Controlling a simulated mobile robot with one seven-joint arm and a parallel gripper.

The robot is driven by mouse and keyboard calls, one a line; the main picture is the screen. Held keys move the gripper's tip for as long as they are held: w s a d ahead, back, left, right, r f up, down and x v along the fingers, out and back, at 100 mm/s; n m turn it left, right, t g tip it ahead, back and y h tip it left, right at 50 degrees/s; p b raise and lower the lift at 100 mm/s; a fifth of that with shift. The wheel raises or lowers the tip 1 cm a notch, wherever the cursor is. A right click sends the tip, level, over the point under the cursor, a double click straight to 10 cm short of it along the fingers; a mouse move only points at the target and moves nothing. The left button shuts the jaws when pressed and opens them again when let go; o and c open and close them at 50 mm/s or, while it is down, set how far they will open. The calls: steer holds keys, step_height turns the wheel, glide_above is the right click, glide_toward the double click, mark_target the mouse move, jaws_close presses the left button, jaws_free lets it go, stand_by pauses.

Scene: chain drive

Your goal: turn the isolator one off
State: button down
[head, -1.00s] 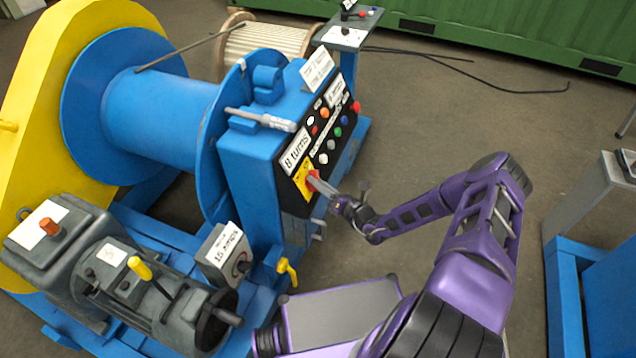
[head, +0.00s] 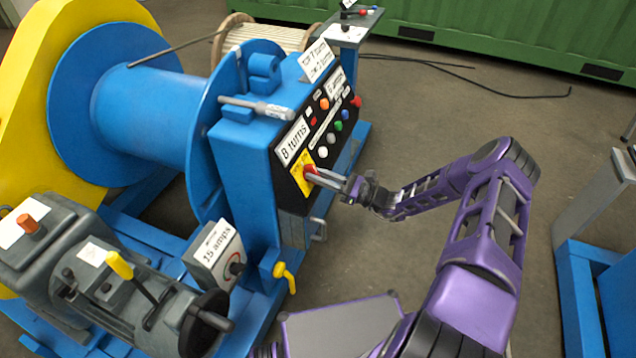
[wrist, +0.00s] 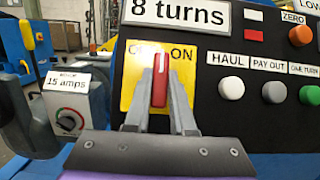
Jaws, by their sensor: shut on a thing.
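The isolator is a red handle (wrist: 160,80) on a yellow plate (wrist: 132,88) at the lower left of the black control panel. In the wrist view the handle stands about upright, between "ON" on its right and a partly covered label on its left. My gripper (wrist: 160,98) is shut on the handle, one grey finger on each side. In the head view my gripper (head: 318,176) reaches the red handle (head: 309,170) from the right; the yellow plate (head: 298,178) is behind it.
An "8 turns" label (wrist: 180,14) sits above the plate. A "15 amps" box (head: 214,254) and a yellow tap handle (head: 286,275) are at lower left. Open floor (head: 420,120) lies right of the panel.

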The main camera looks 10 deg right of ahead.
steer(key=n+g, duration=0.2)
steer(key=n, duration=0.1)
steer(key=n+g+y, duration=0.1)
steer(key=n+g, duration=0.1)
steer(key=n, duration=0.1)
steer(key=shift+w+n+y, duration=0.1)
steer(key=shift+n+y, duration=0.2)
steer(key=n+g, duration=0.3)
steer(key=n, duration=0.2)
steer(key=shift+d+n+g, duration=0.1)
steer(key=shift+n+g, duration=0.2)
steer(key=shift+g, duration=0.1)
steer(key=shift+n, duration=0.3)
steer(key=c, duration=0.8)
jaws_free()
steer(key=shift+w, duration=0.1)
steer(key=shift+o, duration=0.2)
steer(key=s+d, duration=0.2)
steer(key=d, duration=1.5)
steer(key=shift+s, duration=0.4)
steer(key=shift+d+r, duration=0.1)
